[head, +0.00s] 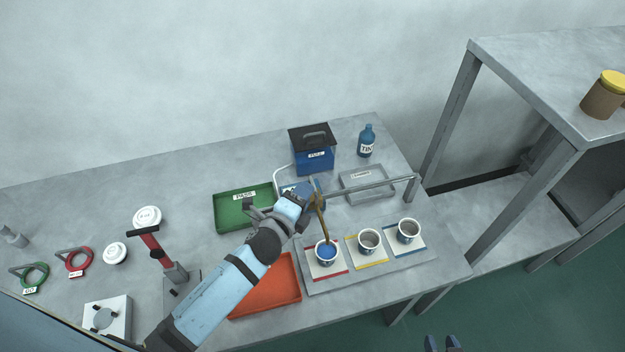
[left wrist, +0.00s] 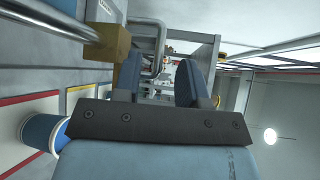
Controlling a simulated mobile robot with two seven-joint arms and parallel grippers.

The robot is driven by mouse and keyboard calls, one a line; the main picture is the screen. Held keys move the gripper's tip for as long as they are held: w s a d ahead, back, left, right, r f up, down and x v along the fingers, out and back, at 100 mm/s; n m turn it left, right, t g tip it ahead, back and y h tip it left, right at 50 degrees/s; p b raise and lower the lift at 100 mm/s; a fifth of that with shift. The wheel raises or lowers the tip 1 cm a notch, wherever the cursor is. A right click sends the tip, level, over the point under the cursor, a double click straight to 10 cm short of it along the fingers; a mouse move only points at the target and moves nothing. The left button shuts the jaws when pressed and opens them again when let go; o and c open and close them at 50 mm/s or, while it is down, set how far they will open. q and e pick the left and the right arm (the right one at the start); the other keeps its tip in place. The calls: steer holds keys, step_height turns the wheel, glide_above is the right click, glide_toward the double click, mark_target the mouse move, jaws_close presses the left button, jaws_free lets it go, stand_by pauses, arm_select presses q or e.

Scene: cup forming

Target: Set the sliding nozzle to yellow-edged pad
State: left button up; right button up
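The sliding nozzle (head: 322,222) is a brass-brown spout on a horizontal metal bar (head: 370,187). It hangs over the cup of blue liquid (head: 326,254) on the red-edged pad (head: 313,272). The yellow-edged pad (head: 359,260), just to the right, bears a grey-filled cup (head: 369,240). My left gripper (head: 314,193) is at the nozzle's top. In the left wrist view my left gripper's two blue fingers (left wrist: 160,82) are apart with nothing seen between them; the brass block (left wrist: 109,42) is beside the left finger. My right gripper (head: 441,343) is open and empty at the bottom edge.
A blue-edged pad (head: 417,247) with a cup is further right. A grey tray (head: 348,190), a green tray (head: 230,223) and a blue box (head: 315,162) lie behind; a red tray (head: 262,303) is in front. A shelf post (head: 450,125) stands right.

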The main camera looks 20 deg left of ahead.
mark_target(313, 182)
arm_select(q)
steer(key=x, duration=0.5)
jaws_close()
